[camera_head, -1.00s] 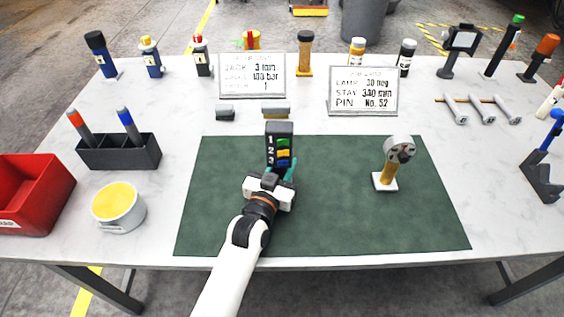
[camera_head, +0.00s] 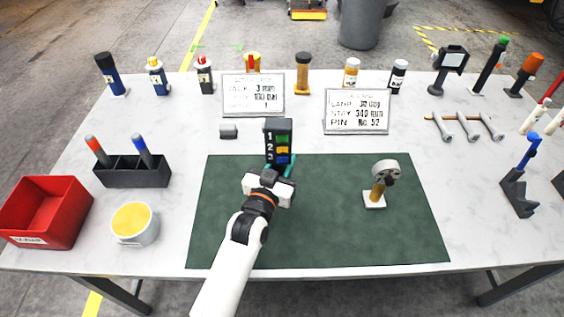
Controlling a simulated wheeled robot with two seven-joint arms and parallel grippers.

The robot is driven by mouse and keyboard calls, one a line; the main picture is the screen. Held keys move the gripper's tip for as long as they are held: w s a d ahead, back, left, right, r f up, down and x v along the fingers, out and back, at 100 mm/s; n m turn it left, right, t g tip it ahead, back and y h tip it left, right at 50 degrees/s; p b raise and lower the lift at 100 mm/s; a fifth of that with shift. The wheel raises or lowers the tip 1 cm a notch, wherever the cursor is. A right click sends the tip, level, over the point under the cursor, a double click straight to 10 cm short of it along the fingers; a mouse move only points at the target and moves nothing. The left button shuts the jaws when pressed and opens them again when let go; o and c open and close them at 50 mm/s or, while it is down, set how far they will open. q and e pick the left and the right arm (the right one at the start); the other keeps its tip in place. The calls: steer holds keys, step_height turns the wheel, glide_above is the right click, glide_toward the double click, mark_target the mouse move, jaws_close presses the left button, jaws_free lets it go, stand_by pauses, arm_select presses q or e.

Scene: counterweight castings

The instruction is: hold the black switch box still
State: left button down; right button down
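The black switch box (camera_head: 278,128) is upright near the middle of the head view, with the numbers 1, 2, 3 beside green, yellow and blue switches. My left gripper (camera_head: 280,169) comes from below, its teal fingertips at either side of the box's lower part. It appears shut on the box, and its wrist hides the bottom. The box seems held above the far edge of the green mat (camera_head: 330,225). My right gripper is not in view.
A lever-like stand (camera_head: 376,200) is on the mat's right. A red bin (camera_head: 45,212), a black pen holder (camera_head: 132,175) and a yellow-topped tub (camera_head: 134,224) stand left. The mat's right front is clear.

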arm_select(q)
steer(key=shift+f, duration=0.1)
steer(key=shift+f+b, duration=2.7)
steer(key=shift+f, duration=1.1)
steer(key=shift+f, duration=0.15)
steer(key=shift+f+b, duration=0.5)
steer(key=shift+f, duration=0.15)
steer(key=shift+f, duration=0.2)
steer(key=shift+s+f, duration=0.1)
steer(key=shift+f, duration=0.25)
stand_by(0.3)
steer(key=c, duration=1.8)
jaws_free()
steer(key=shift+f, duration=0.1)
jaws_close()
